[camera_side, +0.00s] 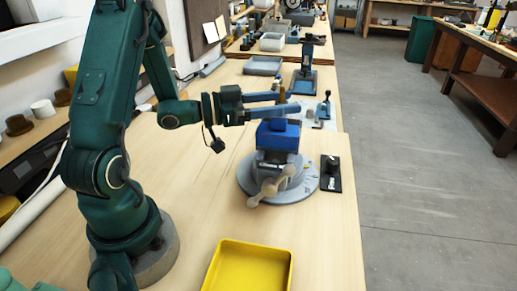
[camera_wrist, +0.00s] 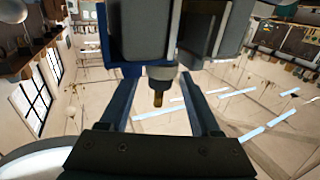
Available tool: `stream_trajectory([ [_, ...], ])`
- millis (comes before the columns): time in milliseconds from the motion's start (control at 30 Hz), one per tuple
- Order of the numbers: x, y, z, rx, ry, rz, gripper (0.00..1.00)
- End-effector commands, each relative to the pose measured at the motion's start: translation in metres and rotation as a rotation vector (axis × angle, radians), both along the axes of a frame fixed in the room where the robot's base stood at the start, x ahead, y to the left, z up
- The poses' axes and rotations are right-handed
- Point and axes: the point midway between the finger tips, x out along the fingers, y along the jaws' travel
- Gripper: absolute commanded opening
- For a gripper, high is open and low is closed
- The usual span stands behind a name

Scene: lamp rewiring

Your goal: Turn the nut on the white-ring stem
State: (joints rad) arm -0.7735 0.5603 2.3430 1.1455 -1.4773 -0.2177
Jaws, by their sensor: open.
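My gripper (camera_side: 290,102) is open, with its two blue fingers level above the vise (camera_side: 277,150). In the wrist view, the fingers (camera_wrist: 157,88) stand apart on either side of a short brass-coloured stem (camera_wrist: 158,99). A pale collar (camera_wrist: 160,72) sits at the stem's base, by a dark grey block. The stem touches neither finger as far as I can see. A small brass piece (camera_side: 281,92) shows by the fingers in the side view. I cannot make out a separate nut or clearly tell a white ring.
The vise stands on a round grey base (camera_side: 252,183) with its handle toward the front. A black plate (camera_side: 331,174) lies to its right. A yellow tray (camera_side: 243,243) is in front. A blue stand (camera_side: 306,75) is behind. The table between the arm and vise is clear.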

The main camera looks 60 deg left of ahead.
Motion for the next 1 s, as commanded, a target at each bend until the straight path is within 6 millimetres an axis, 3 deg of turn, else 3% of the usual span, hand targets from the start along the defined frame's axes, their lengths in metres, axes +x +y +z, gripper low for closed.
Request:
stream_trajectory([
  [167,0.0,0.002,-0.001,0.008,0.003,-0.128,0.64],
  [467,-0.049,0.028,-0.001,0.002,0.006,-0.118,0.64],
  [1000,-0.046,0.025,0.078,0.014,0.001,-0.126,0.64],
])
